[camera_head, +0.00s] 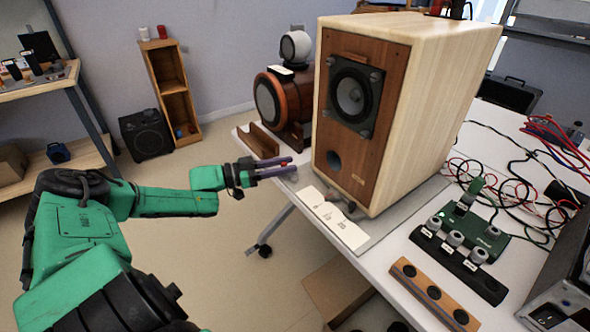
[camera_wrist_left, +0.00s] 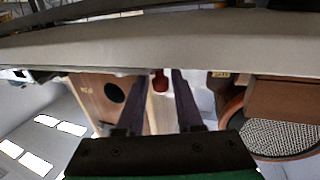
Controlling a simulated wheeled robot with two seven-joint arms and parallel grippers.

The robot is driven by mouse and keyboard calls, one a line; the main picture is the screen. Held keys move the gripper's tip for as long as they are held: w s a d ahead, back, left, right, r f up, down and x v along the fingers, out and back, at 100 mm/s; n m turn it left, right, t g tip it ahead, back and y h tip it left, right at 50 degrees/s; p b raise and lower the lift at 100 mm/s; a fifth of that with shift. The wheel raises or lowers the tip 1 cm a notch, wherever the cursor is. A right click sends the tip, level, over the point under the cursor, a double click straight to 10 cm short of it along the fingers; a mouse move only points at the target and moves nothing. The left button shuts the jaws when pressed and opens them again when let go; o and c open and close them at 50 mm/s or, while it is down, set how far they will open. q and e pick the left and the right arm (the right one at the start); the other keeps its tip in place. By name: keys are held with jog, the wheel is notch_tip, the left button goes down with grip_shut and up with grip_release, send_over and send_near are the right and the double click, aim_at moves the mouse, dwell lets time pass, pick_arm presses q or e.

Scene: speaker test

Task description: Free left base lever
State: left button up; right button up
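The wooden speaker (camera_head: 362,120) stands upright on a grey base plate (camera_head: 378,238) on the white table. My left gripper (camera_head: 288,166) is level with the tabletop, at the table's left edge, just left of the speaker's lower front. Its two dark purple fingers are apart. In the left wrist view a small red knob (camera_wrist_left: 160,82) shows between the fingers (camera_wrist_left: 165,76), with a visible gap on the right side; I cannot tell whether it touches the left finger. It may be the left base lever, which I cannot make out in the head view. My right gripper is not in view.
A brown round-fronted speaker (camera_head: 280,100) and a wooden holder (camera_head: 258,140) stand behind the gripper. A white label card (camera_head: 335,220) lies before the speaker. A knob panel (camera_head: 455,245) and loose cables (camera_head: 510,180) fill the right side. Floor left of the table is open.

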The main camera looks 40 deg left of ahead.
pick_arm(q)
jog(key=x, duration=0.2)
jog(key=shift+w+d+f+b, duration=0.1)
jog(key=shift+w+d+b, duration=0.05)
jog(key=shift+w+b, duration=0.2)
jog(key=shift+w+d, duration=0.2)
grip_shut()
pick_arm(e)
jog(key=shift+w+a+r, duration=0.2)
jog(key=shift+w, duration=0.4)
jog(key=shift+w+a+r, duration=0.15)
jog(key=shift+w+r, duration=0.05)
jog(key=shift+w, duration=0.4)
